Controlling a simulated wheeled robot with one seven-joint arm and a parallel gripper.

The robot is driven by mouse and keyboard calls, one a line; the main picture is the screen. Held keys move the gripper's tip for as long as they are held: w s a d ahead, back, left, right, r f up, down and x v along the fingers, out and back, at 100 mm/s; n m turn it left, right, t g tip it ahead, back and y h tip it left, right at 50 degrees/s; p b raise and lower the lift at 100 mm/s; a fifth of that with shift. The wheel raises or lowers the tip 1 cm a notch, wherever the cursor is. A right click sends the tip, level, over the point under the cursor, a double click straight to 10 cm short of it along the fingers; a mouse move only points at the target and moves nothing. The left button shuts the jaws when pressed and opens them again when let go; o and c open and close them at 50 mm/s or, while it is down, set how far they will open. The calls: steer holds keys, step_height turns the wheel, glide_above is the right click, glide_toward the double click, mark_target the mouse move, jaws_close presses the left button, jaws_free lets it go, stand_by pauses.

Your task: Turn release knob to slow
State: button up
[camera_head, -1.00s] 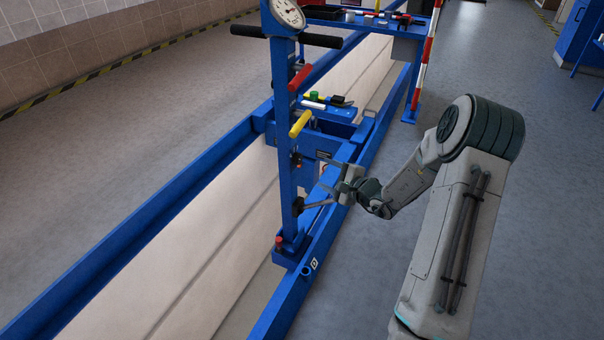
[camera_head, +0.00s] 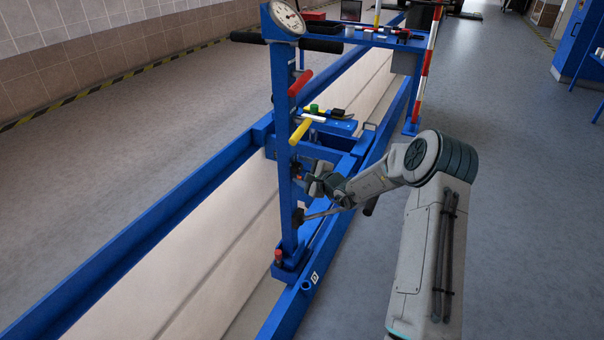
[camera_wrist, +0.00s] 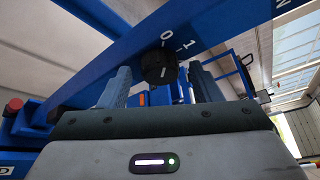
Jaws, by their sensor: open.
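A black round knob (camera_wrist: 157,64) sits on the blue column (camera_wrist: 105,75) in the wrist view, beside the white marks "0" and "1". A short pale line shows on its face; which mark it points at I cannot tell. My gripper (camera_wrist: 161,78) is open, with one finger on each side of the knob in this view. Whether the fingers touch it is not clear. In the head view my gripper (camera_head: 314,182) is at the right side of the upright blue column (camera_head: 284,130), below the yellow handle (camera_head: 300,131). The knob is not clear there.
A thin lever (camera_head: 322,213) sticks out just below my gripper. A red handle (camera_head: 300,82), a gauge (camera_head: 287,17) and black handlebars (camera_head: 320,45) are higher on the column. Blue rails (camera_head: 190,200) run alongside. The floor on the right is open.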

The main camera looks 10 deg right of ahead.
steer(key=shift+w, duration=0.1)
steer(key=c, duration=1)
